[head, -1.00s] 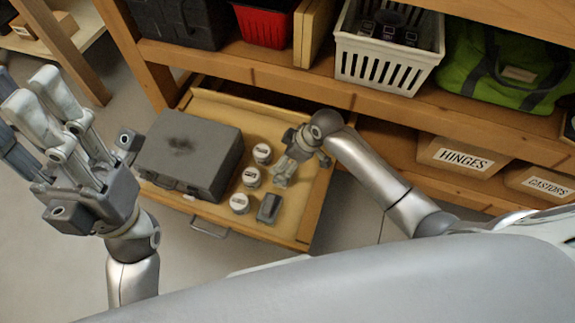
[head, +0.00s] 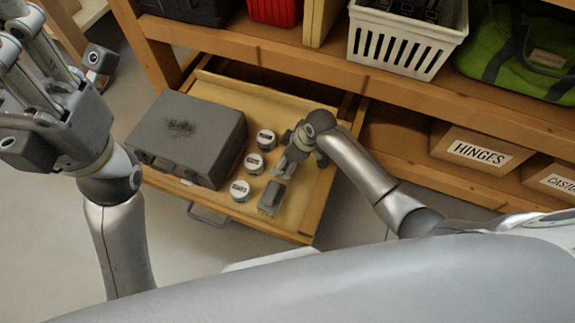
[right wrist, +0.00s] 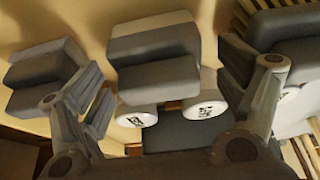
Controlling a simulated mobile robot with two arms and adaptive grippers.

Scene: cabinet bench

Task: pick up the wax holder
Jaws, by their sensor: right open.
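A two-tone grey block (right wrist: 155,55), which I take to be the wax holder, lies in the open drawer (head: 313,205). In the right wrist view it is between the spread fingers of my right gripper (right wrist: 170,100), which is open and holds nothing. I cannot tell whether a finger touches it. A similar grey block (right wrist: 45,75) lies left of it there. In the head view the right gripper (head: 288,165) hides part of the drawer, and a grey block (head: 271,197) shows just nearer. My left gripper (head: 45,85) is raised at the left, its fingertips cut off by the frame.
White labelled jars (head: 253,164) stand in a row left of the right gripper. A grey case (head: 188,138) fills the drawer's left side. A shelf edge (head: 300,60) runs above the drawer, bearing a white basket (head: 403,42). A HINGES box (head: 475,150) sits at right.

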